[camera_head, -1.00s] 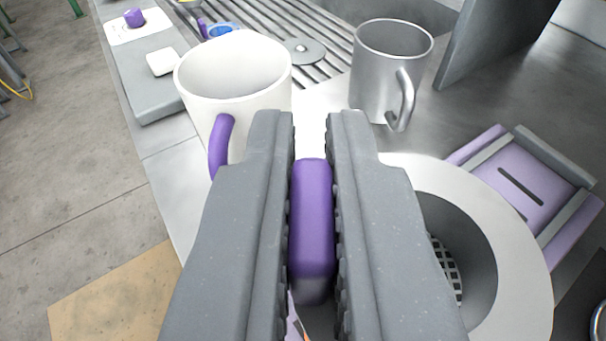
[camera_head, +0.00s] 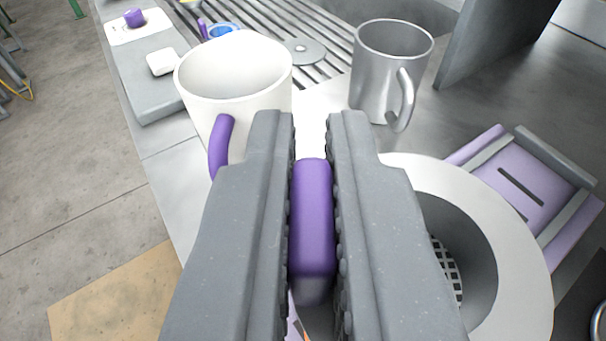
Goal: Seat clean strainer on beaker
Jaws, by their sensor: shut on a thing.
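My gripper (camera_head: 312,145) is shut on a purple handle (camera_head: 312,220) with rounded edges. A grey strainer with a wide pale rim (camera_head: 530,240), a deep cone and a mesh bottom (camera_head: 446,270) is at the lower right, partly behind the right finger. The fingers hide whether the purple handle joins it. A white mug-shaped beaker (camera_head: 235,85) with a purple handle (camera_head: 221,146) stands upright beyond my left finger, open and apparently empty. A steel mug (camera_head: 390,70) with a side handle stands upright to its right. The strainer is not over either vessel.
A lilac slotted block (camera_head: 515,185) with grey bars is at the right. A slatted drain rack (camera_head: 320,25) bears a round grey disc (camera_head: 303,51). A grey tray (camera_head: 160,92) with a white block (camera_head: 161,62) is at the left. A grey upright panel (camera_head: 490,45) stands behind.

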